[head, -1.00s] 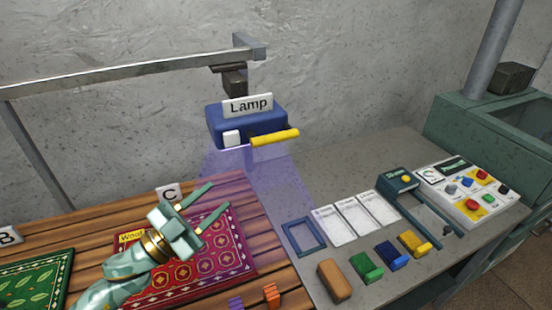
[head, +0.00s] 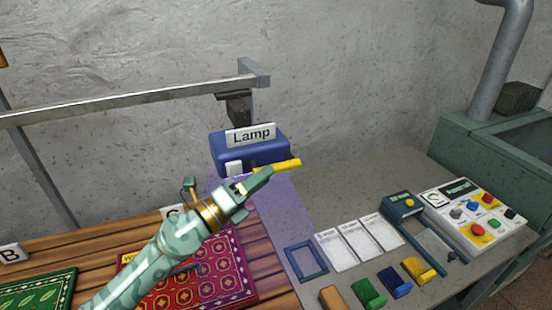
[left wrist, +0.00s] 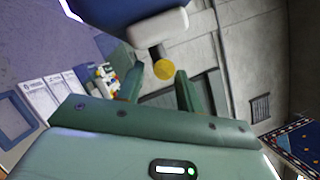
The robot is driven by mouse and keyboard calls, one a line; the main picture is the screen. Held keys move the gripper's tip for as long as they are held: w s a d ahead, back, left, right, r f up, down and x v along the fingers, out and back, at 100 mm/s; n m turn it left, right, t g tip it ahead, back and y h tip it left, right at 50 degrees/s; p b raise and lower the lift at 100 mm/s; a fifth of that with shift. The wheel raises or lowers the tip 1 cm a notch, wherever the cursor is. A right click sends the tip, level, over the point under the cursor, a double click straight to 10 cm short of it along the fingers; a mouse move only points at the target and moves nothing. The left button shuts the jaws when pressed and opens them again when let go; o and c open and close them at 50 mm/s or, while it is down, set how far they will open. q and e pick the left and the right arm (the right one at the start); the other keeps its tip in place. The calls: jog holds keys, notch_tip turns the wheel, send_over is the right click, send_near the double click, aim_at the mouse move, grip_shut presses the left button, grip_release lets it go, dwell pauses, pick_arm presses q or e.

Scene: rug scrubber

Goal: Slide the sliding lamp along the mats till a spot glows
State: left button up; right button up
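The blue sliding lamp (head: 262,150), labelled "Lamp", hangs from an overhead rail, with a white block and a yellow handle (head: 287,163) at its front. Its violet light falls below, right of the red mat (head: 222,268). The green mat (head: 35,290) lies farther left. My left gripper (head: 262,180) is raised in front of the handle and partly covers it. In the left wrist view the fingers (left wrist: 160,88) are apart, with the yellow handle's round end (left wrist: 165,69) between their tips. I cannot tell whether they touch it. My right gripper is not in view.
The rail (head: 130,100) runs left above the wooden slats. On the grey bench at right are an empty blue frame (head: 305,262), white cards (head: 357,243), several coloured blocks (head: 395,283) and a button panel (head: 475,216).

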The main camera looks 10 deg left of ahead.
aim_at(276, 169)
pick_arm(q)
jog(key=x, duration=0.4)
jog(key=shift+w+d, duration=0.2)
jog(key=shift+w, duration=0.1)
grip_shut()
jog(key=shift+a, duration=0.1)
